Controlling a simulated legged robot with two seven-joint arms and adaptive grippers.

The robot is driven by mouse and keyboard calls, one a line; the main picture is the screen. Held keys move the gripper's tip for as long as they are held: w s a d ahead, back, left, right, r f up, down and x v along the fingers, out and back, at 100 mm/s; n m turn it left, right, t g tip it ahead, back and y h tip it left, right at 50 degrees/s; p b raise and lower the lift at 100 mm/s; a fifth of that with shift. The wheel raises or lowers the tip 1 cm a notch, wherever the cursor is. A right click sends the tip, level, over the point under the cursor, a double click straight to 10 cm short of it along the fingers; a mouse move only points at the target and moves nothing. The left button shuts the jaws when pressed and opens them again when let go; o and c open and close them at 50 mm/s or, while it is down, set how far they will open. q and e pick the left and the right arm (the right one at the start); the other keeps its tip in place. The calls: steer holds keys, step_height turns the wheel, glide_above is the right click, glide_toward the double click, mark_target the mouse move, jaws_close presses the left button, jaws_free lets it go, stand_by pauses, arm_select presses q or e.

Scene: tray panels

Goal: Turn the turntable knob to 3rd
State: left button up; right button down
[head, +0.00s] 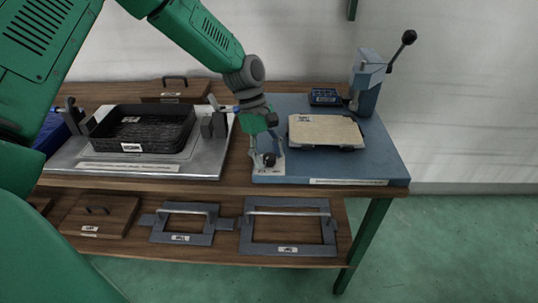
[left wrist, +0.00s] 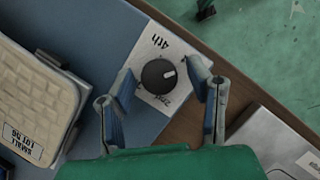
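The turntable knob (left wrist: 158,77) is dark and round with a short white mark, on a pale label plate (left wrist: 151,50) in the left wrist view. The mark points right and slightly up. "4th" reads above the knob and "2nd" below right; I cannot read a 3rd label. My left gripper (left wrist: 161,82) is open, with one finger on each side of the knob and visible gaps. In the head view the left gripper (head: 264,146) reaches down over the knob (head: 269,160) at the blue panel's front left corner. My right gripper is out of view.
The blue panel (head: 385,160) holds a beige tray (head: 326,131), a small dark-blue box (head: 325,97) and a lever press (head: 368,80). Left is a metal panel (head: 205,165) with a black tray (head: 144,129). The lower shelf holds handled frames (head: 289,230).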

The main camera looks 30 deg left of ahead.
arm_select(q)
jaws_close()
steer(key=c, duration=0.8)
jaws_free()
